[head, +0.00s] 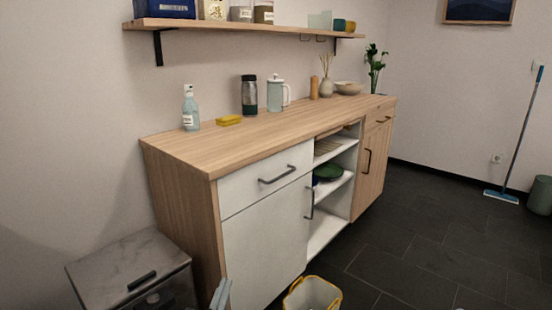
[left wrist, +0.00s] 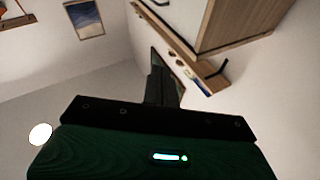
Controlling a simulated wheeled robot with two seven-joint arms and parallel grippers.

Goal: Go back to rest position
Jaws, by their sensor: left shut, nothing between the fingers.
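My left gripper (head: 221,294) shows only as a small pale tip at the bottom edge of the head view, in front of the sideboard's left end. In the left wrist view, its dark fingers (left wrist: 160,80) are together with nothing between them. The gripper is apart from the furniture. My right gripper is not in view.
A wooden sideboard (head: 178,158) with white fronts and open shelves stands along the wall. A grey metal bin (head: 125,262) is at lower left, a yellow-rimmed bucket (head: 313,294) at bottom centre. A wall shelf (head: 240,28) hangs above. Dark floor (head: 430,235) at right is mostly clear.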

